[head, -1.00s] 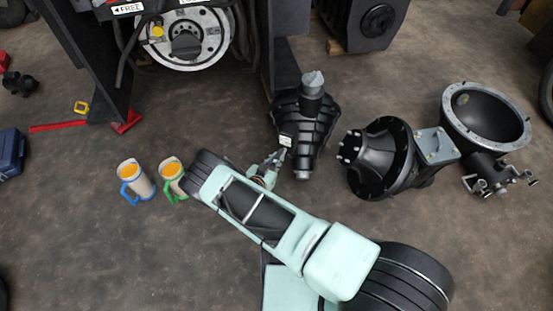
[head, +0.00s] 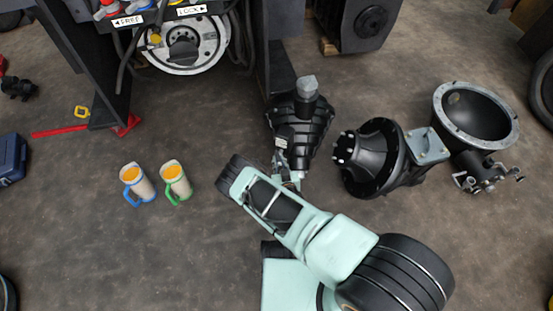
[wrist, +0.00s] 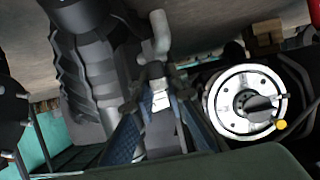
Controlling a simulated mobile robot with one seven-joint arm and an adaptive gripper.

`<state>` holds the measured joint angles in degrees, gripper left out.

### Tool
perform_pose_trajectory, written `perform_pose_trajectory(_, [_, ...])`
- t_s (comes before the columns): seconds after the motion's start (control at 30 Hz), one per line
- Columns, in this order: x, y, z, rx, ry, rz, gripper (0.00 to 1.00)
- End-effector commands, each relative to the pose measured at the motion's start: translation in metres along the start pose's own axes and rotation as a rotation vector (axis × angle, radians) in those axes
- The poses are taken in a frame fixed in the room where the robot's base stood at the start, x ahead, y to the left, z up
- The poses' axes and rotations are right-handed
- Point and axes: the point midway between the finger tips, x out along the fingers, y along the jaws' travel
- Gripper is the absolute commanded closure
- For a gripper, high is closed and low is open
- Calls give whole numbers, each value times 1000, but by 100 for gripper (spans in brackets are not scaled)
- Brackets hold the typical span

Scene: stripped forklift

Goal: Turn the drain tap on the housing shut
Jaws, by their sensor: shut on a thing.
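The black ribbed housing (head: 300,125) stands on the floor in the middle of the head view. It also shows at the upper left of the wrist view (wrist: 85,65). The drain tap (wrist: 156,78) sits beside it in the wrist view, with a grey bent pipe above and a white label below. My gripper (head: 283,163) is at the housing's near lower left side. In the wrist view my gripper (wrist: 158,112) has its blue-padded fingers on either side of the tap's lever and is shut on it. The fingers and arm hide much of the tap in the head view.
A black flanged part (head: 370,155) and an open grey-rimmed bowl casing (head: 475,115) lie to the right. The forklift frame with a round disc (head: 185,45) is behind. Floor at lower left is clear.

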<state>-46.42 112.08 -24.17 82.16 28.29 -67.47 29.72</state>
Motion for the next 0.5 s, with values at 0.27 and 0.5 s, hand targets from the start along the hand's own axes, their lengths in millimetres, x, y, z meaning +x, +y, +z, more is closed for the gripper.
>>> perform_pose_trajectory(0.27, [2,16,0,-101,2,-237,100])
perform_pose_trajectory(0.5, [7,24,-1,-189,5,-448,100])
